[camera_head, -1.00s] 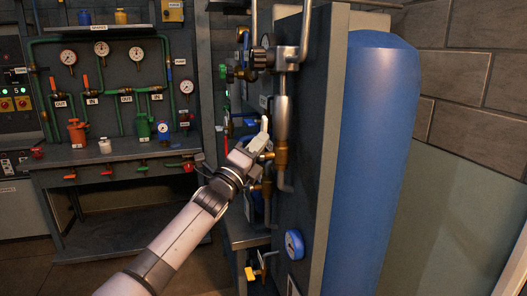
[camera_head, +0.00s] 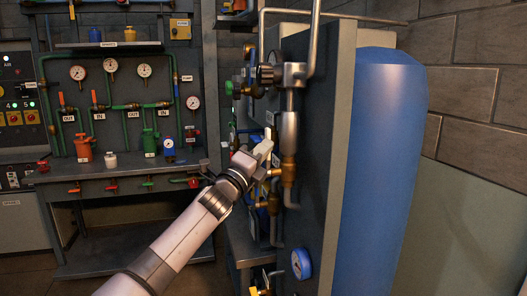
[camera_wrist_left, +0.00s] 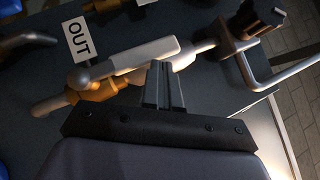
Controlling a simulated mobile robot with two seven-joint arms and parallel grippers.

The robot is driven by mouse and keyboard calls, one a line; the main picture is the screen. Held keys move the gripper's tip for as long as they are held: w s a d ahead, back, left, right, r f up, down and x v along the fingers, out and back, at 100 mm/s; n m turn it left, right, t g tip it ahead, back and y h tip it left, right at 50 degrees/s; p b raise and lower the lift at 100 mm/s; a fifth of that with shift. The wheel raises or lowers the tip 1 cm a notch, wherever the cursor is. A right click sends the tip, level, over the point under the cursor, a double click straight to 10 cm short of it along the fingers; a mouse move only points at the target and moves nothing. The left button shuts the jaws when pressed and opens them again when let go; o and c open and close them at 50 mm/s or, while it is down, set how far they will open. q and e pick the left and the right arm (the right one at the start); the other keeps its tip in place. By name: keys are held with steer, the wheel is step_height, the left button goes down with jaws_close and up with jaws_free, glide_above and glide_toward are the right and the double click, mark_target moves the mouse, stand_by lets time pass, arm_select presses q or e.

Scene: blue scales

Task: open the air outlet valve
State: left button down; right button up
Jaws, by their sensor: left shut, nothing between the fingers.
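The air outlet valve is a brass fitting (camera_wrist_left: 95,90) with a long pale lever handle (camera_wrist_left: 140,58), beside a white OUT label (camera_wrist_left: 76,38) in the left wrist view. The pale handle (camera_head: 263,150) also shows in the head view, at the end of my left arm. My left gripper (camera_wrist_left: 162,72) is shut and empty. Its fingertips are right at the lower edge of the handle, touching or almost touching it. In the head view the gripper (camera_head: 252,160) is partly hidden by my wrist. My right gripper is not in view.
A large blue tank (camera_head: 385,170) stands right of the pipe panel. Steel pipes and a cylinder (camera_head: 288,132) are close by the gripper. A workbench (camera_head: 120,172) with valves and gauges is at the left.

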arm_select(q)
steer(key=shift+a+r, duration=0.1)
steer(key=shift+a, duration=0.05)
steer(key=s+a+f+n+g+y+p, duration=0.1)
steer(key=s+a+f+n+y, duration=0.15)
steer(key=s+f+n, duration=0.55)
steer(key=s+a+f+n+g+y, duration=0.1)
steer(key=s+a+f+n+y, duration=0.25)
steer(key=f, duration=0.95)
steer(key=s+a+f+n+g+p, duration=0.1)
steer(key=s+a+f+n, duration=0.25)
steer(key=s+f, duration=0.6)
steer(key=s+a+f+n+g+y, duration=0.1)
steer(key=s+a+f+n+g, duration=0.1)
steer(key=s, duration=0.5)
steer(key=s+a+f+n+g+y, duration=0.1)
steer(key=s+a+f+n, duration=0.2)
steer(key=s+f+n, duration=0.2)
steer(key=s+a+f+n+g+y, duration=0.1)
steer(key=s+a+f+n+g, duration=0.1)
steer(key=s+f+n, duration=0.2)
steer(key=s+f, duration=0.3)
steer(key=s, duration=0.4)
steer(key=shift+s+a+g+p, duration=0.2)
steer(key=shift+a+g+p, duration=0.1)
steer(key=shift+a+p, duration=0.05)
